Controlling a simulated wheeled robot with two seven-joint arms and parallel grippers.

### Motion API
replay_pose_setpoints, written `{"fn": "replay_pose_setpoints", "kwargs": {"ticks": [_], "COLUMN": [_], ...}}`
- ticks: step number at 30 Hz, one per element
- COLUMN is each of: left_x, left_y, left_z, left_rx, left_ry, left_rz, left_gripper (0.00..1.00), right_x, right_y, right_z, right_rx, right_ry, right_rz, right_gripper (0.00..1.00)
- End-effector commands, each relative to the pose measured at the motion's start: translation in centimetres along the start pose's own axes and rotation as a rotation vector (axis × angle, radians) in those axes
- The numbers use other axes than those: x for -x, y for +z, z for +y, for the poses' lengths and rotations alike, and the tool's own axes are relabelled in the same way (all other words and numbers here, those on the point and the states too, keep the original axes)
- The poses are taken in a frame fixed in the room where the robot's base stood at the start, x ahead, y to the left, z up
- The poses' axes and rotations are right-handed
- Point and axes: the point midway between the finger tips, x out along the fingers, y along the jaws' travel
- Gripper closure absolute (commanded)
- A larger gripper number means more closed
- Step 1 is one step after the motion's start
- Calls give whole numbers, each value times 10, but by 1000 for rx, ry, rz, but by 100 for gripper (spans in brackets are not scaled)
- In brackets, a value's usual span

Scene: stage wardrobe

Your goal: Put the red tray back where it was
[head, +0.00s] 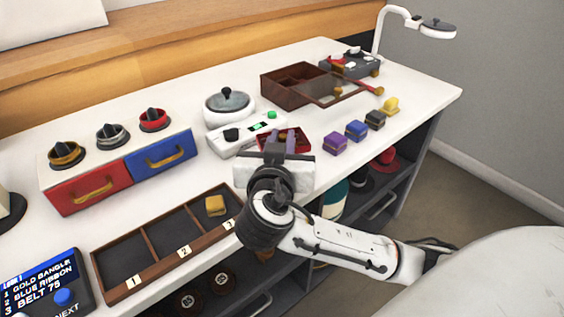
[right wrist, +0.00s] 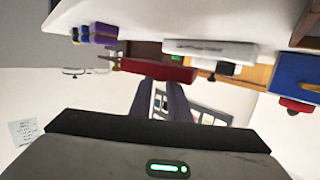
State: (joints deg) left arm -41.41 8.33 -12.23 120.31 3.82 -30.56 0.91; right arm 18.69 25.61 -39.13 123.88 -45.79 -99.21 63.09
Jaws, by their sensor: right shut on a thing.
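The red tray (head: 303,141) is a small, shallow tray in front of the white scale, and my gripper partly covers it in the head view. My right gripper (head: 284,146) is shut on its near edge. In the right wrist view, which is upside down, the red tray (right wrist: 158,70) lies across the fingertips (right wrist: 170,84). Its height above the white counter is hard to tell. My left gripper is in neither view.
The scale (head: 228,140) stands just left of the tray. Purple (head: 335,145), blue (head: 356,130), black and yellow blocks sit to the right. A brown box (head: 283,93) with a clear lid is behind. A three-compartment tray (head: 125,249) holding a yellow block is front left.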

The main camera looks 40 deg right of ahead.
Motion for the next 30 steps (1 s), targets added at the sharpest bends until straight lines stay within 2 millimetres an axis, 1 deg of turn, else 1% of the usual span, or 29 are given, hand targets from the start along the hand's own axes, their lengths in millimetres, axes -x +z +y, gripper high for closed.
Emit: {"fn": "replay_pose_setpoints", "kwargs": {"ticks": [10,13,19,24,25,27,28,30], "left_x": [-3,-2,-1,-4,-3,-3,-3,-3], "left_y": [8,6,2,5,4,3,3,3], "left_z": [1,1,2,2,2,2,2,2], "left_rx": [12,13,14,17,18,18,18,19], "left_ry": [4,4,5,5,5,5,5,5], "left_rz": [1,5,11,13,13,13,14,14], "left_gripper": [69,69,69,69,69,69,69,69], "right_x": [-9,-10,-10,-11,-11,-11,-11,-11], "right_y": [46,50,49,55,53,53,53,53], "right_z": [0,0,0,0,0,0,0,0], "right_rx": [1,-1,-2,-2,-2,-1,-1,-1], "right_ry": [0,-1,-2,-2,-2,-1,-1,-1], "right_rz": [0,2,2,1,1,1,1,1], "right_gripper": [100,100,100,100,79,67,65,65]}}
